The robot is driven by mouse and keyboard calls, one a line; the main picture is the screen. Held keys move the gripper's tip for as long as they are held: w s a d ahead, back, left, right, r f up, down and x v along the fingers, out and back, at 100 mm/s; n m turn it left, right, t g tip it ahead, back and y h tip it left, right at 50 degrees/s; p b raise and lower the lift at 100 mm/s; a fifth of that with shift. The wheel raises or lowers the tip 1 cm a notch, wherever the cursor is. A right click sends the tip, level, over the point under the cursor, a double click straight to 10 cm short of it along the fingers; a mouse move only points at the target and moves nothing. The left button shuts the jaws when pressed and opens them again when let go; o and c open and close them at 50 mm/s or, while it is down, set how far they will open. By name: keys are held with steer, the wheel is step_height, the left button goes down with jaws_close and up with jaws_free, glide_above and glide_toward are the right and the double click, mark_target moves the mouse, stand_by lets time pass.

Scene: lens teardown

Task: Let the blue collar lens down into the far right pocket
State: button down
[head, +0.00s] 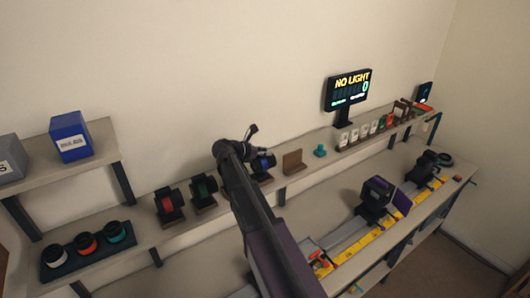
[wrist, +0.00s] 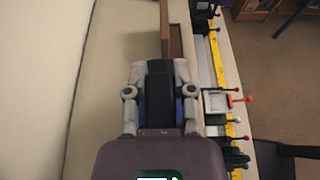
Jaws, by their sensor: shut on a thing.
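The blue collar lens (head: 264,161) shows in the head view on the long shelf, just right of my arm's end, black with a blue band. My gripper (wrist: 158,92) is shut on it in the wrist view, a grey finger on each side of a black body with blue edges (wrist: 179,108). In the head view my arm hides most of the gripper and part of the lens. A small brown base shows below the lens; I cannot tell whether they touch. I cannot make out the far right pocket for certain.
Lenses with red (head: 168,203) and green (head: 203,190) collars stand left on the shelf. A dark tray (head: 90,262) holds white, orange and teal-ringed pieces. A brown wooden block (head: 293,161) stands right of the lens. A bench with yellow rails (head: 362,243) lies in front.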

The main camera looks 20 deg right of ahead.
steer(key=shift+f+b, duration=0.35)
stand_by(0.3)
steer(key=shift+c, duration=1.9)
jaws_free()
steer(key=shift+r, duration=0.2)
